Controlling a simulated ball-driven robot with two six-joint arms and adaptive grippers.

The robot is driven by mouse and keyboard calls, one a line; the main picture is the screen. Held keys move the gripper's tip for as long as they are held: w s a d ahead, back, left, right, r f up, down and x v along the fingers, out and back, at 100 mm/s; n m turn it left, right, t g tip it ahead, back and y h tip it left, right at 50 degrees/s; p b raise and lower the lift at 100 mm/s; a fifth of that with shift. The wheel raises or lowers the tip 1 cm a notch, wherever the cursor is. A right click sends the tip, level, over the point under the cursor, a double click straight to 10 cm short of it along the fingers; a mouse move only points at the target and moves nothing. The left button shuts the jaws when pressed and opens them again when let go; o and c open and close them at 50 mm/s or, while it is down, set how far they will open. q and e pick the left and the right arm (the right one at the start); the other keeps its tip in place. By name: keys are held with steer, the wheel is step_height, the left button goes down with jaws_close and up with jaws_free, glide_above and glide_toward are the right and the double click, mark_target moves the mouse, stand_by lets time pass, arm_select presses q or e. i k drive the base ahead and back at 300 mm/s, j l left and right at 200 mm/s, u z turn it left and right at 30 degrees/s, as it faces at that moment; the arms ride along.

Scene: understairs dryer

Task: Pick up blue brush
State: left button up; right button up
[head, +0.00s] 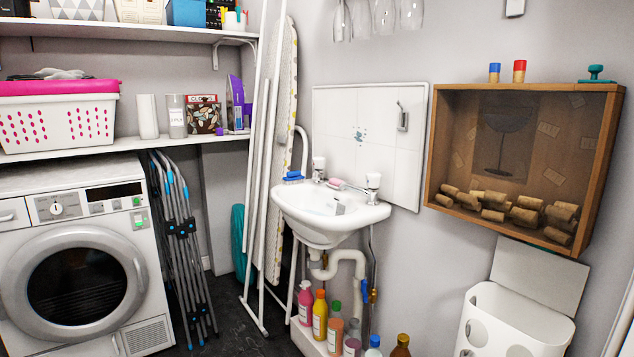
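A small blue brush (293,177) lies on the back left corner of the white sink (325,213), beside the left tap. Its bristles cannot be made out clearly at this size. Neither of my grippers shows in the head view.
A pink soap (336,184) sits between the two taps. A folded ironing board (285,140) and white poles stand just left of the sink. Several bottles (320,315) stand below it. A wooden cork box (520,165) hangs at right; a dryer (80,270) stands at left.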

mark_target(293, 177)
steer(key=i+z, duration=0.1)
steer(key=z, duration=0.3)
steer(key=i+j+z, duration=0.1)
steer(key=z, duration=0.25)
steer(key=i+j+z, duration=0.1)
steer(key=z, duration=0.3)
steer(key=j, duration=0.1)
